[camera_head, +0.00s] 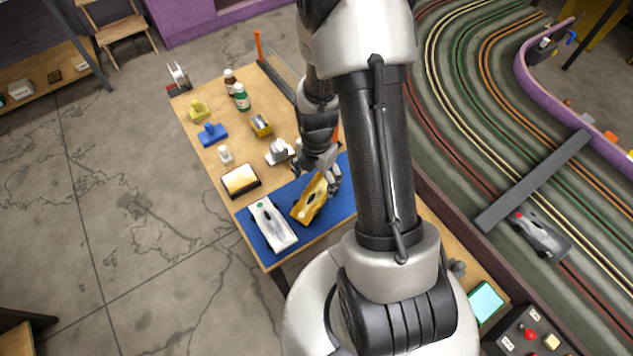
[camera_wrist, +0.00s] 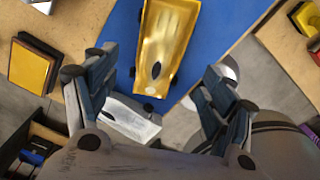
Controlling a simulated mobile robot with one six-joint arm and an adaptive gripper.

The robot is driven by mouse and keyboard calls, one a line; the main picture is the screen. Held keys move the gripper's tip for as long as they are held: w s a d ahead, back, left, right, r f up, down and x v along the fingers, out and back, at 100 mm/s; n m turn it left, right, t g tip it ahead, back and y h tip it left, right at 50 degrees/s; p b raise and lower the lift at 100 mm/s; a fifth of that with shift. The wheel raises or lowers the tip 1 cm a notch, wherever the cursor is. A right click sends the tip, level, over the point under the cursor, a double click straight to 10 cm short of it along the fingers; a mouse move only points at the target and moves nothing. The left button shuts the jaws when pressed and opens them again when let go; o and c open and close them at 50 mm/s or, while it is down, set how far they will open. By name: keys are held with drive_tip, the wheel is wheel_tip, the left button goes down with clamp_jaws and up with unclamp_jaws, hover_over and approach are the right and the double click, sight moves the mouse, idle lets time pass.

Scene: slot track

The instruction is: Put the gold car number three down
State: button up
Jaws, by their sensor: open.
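The gold car (camera_head: 311,198) lies on the blue mat (camera_head: 262,245) on the wooden table. It also shows in the wrist view (camera_wrist: 170,45), ahead of my gripper. No number is readable on it. My gripper (camera_head: 318,180) is at the car's far end in the head view. In the wrist view my gripper (camera_wrist: 158,95) has its two fingers spread wide, with nothing clasped between them. A white car (camera_head: 272,224) lies on the mat to the left of the gold car, and part of it shows between the fingers in the wrist view (camera_wrist: 132,118).
A framed pad (camera_head: 240,180), a blue item (camera_head: 212,133), a yellow item (camera_head: 199,109) and bottles (camera_head: 241,97) stand on the table. The slot track (camera_head: 480,130) is on the right, with a grey bridge (camera_head: 535,180) and a grey car (camera_head: 541,237).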

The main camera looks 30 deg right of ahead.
wheel_tip(320, 180, up, 5)
drive_tip(key=p, duration=0.1)
wheel_tip(320, 180, up, 8)
drive_tip(key=m+t, duration=0.1)
drive_tip(key=m, duration=0.3)
hover_over(316, 191)
drive_tip(key=a, duration=0.2)
drive_tip(key=s+a+r+m+t, duration=0.1)
drive_tip(key=s+a+r+m, duration=0.1)
drive_tip(key=r+m, duration=0.3)
drive_tip(key=s+a+r+m+t, duration=0.1)
drive_tip(key=a+r+m, duration=0.1)
drive_tip(key=r, duration=0.4)
drive_tip(key=s+a+r+m+t, duration=0.1)
drive_tip(key=s+a+r+m, duration=0.3)
drive_tip(key=s+r+m, duration=0.5)
drive_tip(key=shift+s+a+m+t, duration=0.15)
drive_tip(key=shift+s+m+t, duration=0.15)
drive_tip(key=shift+s+m, duration=0.85)
drive_tip(key=shift+w+m, duration=0.25)
drive_tip(key=shift+w, duration=0.05)
